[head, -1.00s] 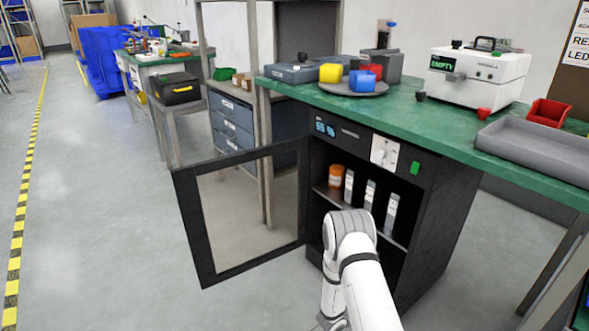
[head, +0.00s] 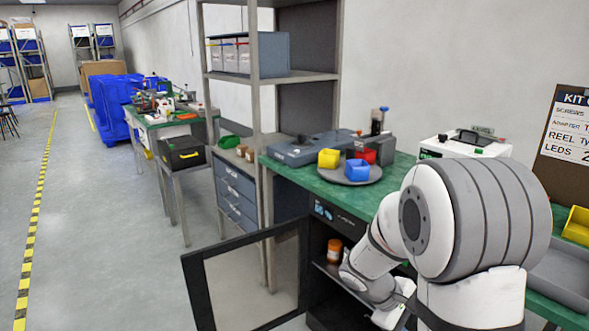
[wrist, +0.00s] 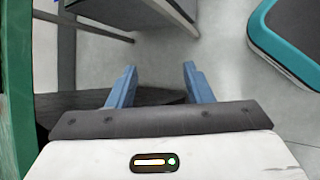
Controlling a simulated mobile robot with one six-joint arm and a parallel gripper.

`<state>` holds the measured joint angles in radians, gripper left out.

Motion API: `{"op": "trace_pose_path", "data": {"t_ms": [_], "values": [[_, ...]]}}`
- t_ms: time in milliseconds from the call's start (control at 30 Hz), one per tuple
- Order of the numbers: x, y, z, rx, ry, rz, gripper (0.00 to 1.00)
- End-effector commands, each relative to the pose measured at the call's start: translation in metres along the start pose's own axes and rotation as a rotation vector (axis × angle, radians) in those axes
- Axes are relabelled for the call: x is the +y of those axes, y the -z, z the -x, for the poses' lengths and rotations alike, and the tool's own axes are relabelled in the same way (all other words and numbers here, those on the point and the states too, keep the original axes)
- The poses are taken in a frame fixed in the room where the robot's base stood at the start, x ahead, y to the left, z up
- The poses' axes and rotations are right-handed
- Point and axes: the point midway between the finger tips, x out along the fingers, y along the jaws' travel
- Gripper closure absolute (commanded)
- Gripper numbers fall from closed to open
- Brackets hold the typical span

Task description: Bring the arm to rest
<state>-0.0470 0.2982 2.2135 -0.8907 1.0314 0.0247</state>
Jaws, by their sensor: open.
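My gripper (wrist: 158,88) shows in the wrist view with its two blue fingers spread apart and nothing between them. Grey floor lies beyond the fingertips. In the head view my white and grey arm is folded up large at the right, in front of the green bench and the black cabinet (head: 321,222). My gripper's fingers cannot be made out there. The cabinet's framed door (head: 192,285) stands open to the left. An orange jar (head: 334,250) stands on the cabinet shelf; my arm hides much of the shelf.
The green bench top (head: 300,187) carries a round grey tray (head: 347,182) with yellow, blue and red bins. A white machine (head: 436,147) is partly behind my arm. A grey tray (head: 568,270) lies at the right. A metal rack (head: 290,78) stands behind the bench. Open floor (head: 100,220) lies left.

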Motion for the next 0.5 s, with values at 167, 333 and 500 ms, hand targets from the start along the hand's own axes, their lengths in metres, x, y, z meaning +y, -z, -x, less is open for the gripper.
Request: {"op": "trace_pose_path", "data": {"t_ms": [167, 333, 500], "values": [[-0.003, -0.066, 0.078, 0.126, 0.156, -0.211, 0.54], [-0.016, -0.113, 0.140, 0.263, 0.309, -0.397, 0.54], [-0.029, -0.149, 0.198, 0.408, 0.456, -0.558, 0.54]]}}
